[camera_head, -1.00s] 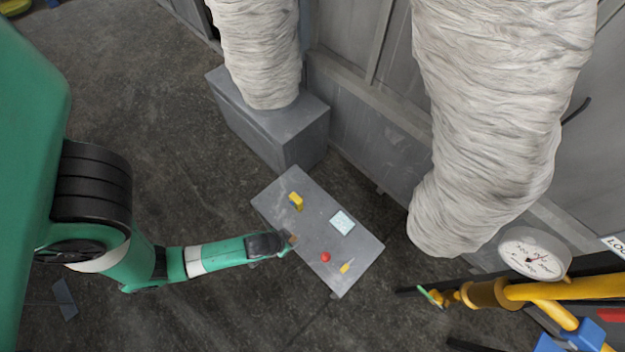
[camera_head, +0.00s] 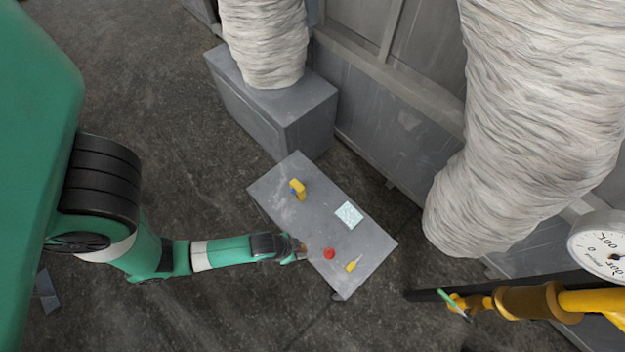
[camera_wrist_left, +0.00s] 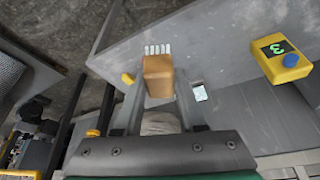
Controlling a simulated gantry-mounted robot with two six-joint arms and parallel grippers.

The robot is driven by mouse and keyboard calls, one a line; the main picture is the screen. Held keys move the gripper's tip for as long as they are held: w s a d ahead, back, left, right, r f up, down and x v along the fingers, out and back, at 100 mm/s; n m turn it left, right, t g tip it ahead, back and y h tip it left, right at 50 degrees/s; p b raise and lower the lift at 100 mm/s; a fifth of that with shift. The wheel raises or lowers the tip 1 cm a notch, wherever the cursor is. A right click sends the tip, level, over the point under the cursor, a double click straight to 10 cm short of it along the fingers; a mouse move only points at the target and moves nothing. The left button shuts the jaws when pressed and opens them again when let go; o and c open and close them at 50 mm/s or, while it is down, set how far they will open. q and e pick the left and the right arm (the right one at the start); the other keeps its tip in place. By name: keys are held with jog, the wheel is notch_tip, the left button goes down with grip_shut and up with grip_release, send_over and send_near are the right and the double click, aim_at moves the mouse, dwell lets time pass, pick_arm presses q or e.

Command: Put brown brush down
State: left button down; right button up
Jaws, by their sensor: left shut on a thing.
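The brown brush (camera_head: 302,246) shows small at the tip of my left gripper (camera_head: 296,254) in the head view. In the left wrist view the brush (camera_wrist_left: 158,80) is a brown block with white bristles pointing away from me. It sits between the fingers of my left gripper (camera_wrist_left: 158,92), which is shut on it. In the head view the gripper is at the left long edge of the grey table (camera_head: 325,210). Whether the brush touches the tabletop cannot be told. My right gripper is not in view.
On the table, a red round thing (camera_head: 329,253) lies close right of the brush, with a yellow-handled tool (camera_head: 353,264) beyond it. A pale blue square (camera_head: 348,214) and a yellow device with a blue button (camera_head: 297,188) lie farther back. Bare tabletop lies between them.

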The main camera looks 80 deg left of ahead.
pick_arm(q)
jog(key=w+a+f+b, duration=0.1)
jog(key=a+f, duration=0.1)
jog(key=w+a+f+b, duration=0.4)
jog(key=a+f, duration=0.1)
jog(key=shift+w, duration=0.15)
jog(key=shift+w+a+f, duration=0.15)
jog(key=shift+a, duration=0.05)
jog(key=shift+w+a+f+b, duration=0.1)
jog(key=shift+a+f+b, duration=0.05)
jog(key=shift+f+b, duration=0.75)
jog(key=shift+w+a+f+b, duration=0.15)
jog(key=shift+f+b, duration=0.5)
jog(key=shift+f, duration=0.4)
jog(key=shift+f, duration=0.2)
jog(key=c, duration=0.5)
grip_release()
jog(key=shift+r, duration=0.15)
jog(key=p+v, duration=0.8)
jog(key=v, duration=0.4)
jog(key=shift+p, duration=0.3)
